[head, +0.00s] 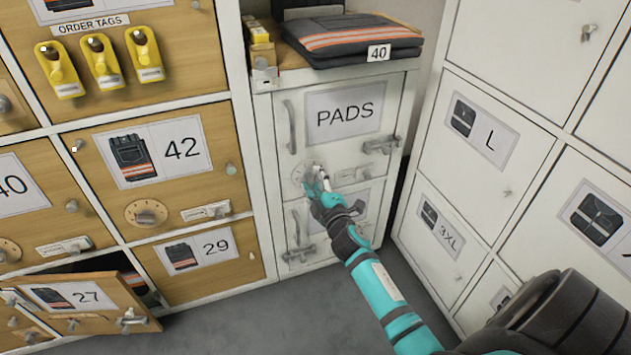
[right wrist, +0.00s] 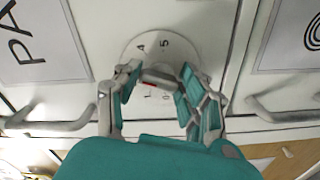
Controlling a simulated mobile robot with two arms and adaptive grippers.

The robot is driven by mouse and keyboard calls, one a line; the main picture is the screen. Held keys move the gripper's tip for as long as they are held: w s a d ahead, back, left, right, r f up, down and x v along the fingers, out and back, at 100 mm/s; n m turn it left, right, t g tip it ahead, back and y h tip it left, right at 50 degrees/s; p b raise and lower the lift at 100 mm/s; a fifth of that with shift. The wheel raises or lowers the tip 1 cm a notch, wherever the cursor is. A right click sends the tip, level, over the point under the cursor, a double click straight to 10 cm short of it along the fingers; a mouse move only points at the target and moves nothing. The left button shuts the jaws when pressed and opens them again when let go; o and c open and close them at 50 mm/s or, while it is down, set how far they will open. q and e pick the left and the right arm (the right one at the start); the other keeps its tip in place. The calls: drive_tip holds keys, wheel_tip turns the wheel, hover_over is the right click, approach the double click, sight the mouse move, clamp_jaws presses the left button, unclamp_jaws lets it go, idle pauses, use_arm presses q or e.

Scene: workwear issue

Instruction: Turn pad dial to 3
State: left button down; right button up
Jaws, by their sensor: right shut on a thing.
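The pad dial (right wrist: 147,42) is a pale round plate on the white PADS door (head: 401,100). The digits 4 and 5 show on it in the right wrist view; other marks are partly hidden by the fingers. The dial also shows in the head view (head: 299,172), partly behind the gripper. My right gripper (head: 317,182) is shut on the dial's grey knob (right wrist: 160,78), with one finger on each side in the right wrist view. A red mark shows at the knob's left part there. I cannot tell which number it points to. My left gripper is not in view.
A bar handle (head: 290,127) and a latch (head: 381,145) are on the PADS door. Another door with a handle (head: 296,228) is below. Wooden lockers stand left, the 27 door (head: 125,290) hanging open. White lockers stand right. Folded workwear (head: 350,42) lies on top.

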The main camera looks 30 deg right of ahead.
drive_tip(key=o, duration=1.2)
drive_tip(key=shift+a, duration=0.1)
drive_tip(key=shift+c, duration=0.2)
drive_tip(key=shift+s, duration=0.45)
drive_tip(key=v, duration=1.1)
